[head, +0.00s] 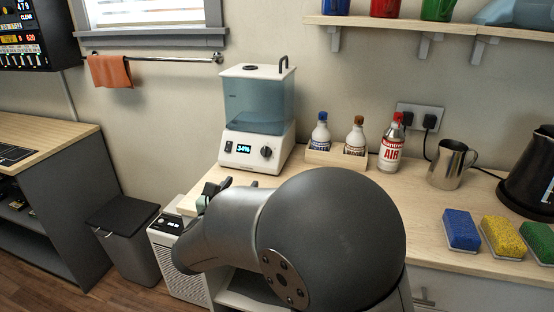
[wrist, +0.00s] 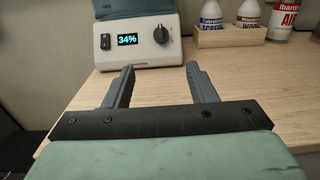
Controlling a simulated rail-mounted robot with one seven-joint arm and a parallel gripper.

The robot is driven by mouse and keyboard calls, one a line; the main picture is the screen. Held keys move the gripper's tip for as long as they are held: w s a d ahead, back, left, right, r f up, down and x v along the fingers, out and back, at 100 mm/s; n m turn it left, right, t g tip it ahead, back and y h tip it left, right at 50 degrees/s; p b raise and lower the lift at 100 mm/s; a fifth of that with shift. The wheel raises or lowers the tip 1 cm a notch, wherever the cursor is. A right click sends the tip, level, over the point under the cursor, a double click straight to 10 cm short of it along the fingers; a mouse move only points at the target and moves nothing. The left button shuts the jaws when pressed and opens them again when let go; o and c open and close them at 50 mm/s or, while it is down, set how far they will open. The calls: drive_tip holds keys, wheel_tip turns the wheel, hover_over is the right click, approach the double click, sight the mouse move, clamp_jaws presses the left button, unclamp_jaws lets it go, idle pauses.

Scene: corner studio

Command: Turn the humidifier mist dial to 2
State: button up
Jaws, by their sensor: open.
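The humidifier (head: 258,115) stands on the wooden counter, with a blue clear tank over a white base. Its dark round mist dial (head: 266,152) is on the right of the base front, and it shows in the wrist view too (wrist: 161,34). The lit display (wrist: 127,39) reads 34%. A dark switch (wrist: 105,41) is left of the display. In the wrist view my gripper (wrist: 160,68) is open and empty, its two fingers pointing at the humidifier base, short of the dial. In the head view my arm hides most of the gripper. The dial's number marks are too small to read.
Right of the humidifier, a wooden holder (head: 324,156) carries two small bottles, with a red-capped AIR bottle (head: 391,146) beside it. A metal pitcher (head: 449,166), several sponges (head: 461,230) and a black kettle (head: 531,178) stand farther right. The counter (wrist: 215,66) before the humidifier is clear.

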sight(264, 152)
drive_tip(key=x, duration=1.7)
drive_tip(key=c, duration=1)
